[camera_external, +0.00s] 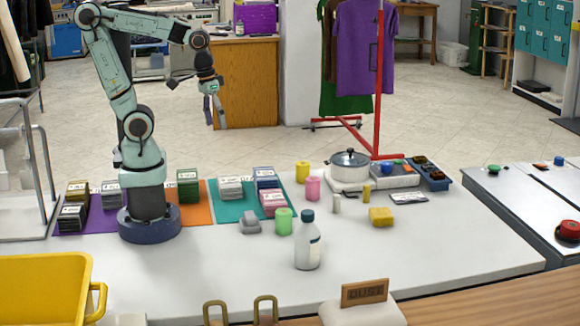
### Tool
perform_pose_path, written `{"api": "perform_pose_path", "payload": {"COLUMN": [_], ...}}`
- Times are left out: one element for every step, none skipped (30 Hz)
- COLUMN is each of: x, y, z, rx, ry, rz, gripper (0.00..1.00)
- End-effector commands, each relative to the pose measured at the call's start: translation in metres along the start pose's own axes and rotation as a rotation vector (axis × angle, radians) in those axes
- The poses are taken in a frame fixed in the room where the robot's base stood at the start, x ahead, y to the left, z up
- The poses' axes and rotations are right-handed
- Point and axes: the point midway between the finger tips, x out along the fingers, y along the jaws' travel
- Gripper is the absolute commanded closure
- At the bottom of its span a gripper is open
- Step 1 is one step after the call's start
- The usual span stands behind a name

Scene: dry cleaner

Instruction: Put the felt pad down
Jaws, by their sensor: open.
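My gripper (215,112) hangs in the air beyond the far edge of the white table, fingers pointing down. The two fingers are apart, with nothing visible between them. I cannot tell for certain which thing is the felt pad. Flat coloured sheets lie on the table: a purple one (101,221), an orange one (199,212) and a teal one (232,213). Several labelled stacks of folded cloth-like pieces sit on them, among them a green stack (188,184), a white stack (230,187) and a pink stack (273,203).
Yellow (302,172), pink (312,188) and green (284,221) cylinders, a white bottle (307,248), a grey lump (250,223) and a yellow sponge-like block (381,217) stand on the table. A lidded pot (350,168) is at the back.

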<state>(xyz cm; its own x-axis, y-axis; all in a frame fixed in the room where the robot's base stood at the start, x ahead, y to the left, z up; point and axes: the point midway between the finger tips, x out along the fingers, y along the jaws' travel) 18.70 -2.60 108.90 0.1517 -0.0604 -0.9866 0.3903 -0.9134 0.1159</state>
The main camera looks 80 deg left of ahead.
Motion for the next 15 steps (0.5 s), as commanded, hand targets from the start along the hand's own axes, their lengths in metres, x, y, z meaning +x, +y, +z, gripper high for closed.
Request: {"api": "perform_pose_path", "payload": {"x": [0.005, 0.009, 0.014, 0.018, 0.024, 0.031, 0.037, 0.045, 0.056, 0.065, 0.074, 0.088, 0.099, 0.109, 0.123], "y": [0.011, 0.016, 0.023, 0.028, 0.032, 0.037, 0.040, 0.043, 0.046, 0.047, 0.048, 0.048, 0.047, 0.045, 0.042], "z": [-0.009, -0.013, -0.019, -0.024, -0.029, -0.035, -0.040, -0.045, -0.052, -0.057, -0.062, -0.068, -0.072, -0.076, -0.080], "rx": [-0.041, -0.067, -0.103, -0.131, -0.160, -0.200, -0.233, -0.269, -0.320, -0.361, -0.404, -0.463, -0.507, -0.552, -0.609], "ry": [-0.030, -0.047, -0.073, -0.094, -0.119, -0.155, -0.184, -0.218, -0.266, -0.306, -0.348, -0.409, -0.455, -0.501, -0.563], "rz": [0.019, 0.032, 0.047, 0.059, 0.069, 0.085, 0.097, 0.108, 0.127, 0.141, 0.157, 0.179, 0.197, 0.216, 0.243], "gripper": [0.39, 0.39, 0.39, 0.39, 0.39, 0.39, 0.39, 0.39, 0.39, 0.39, 0.39, 0.39, 0.39, 0.39, 0.39]}}
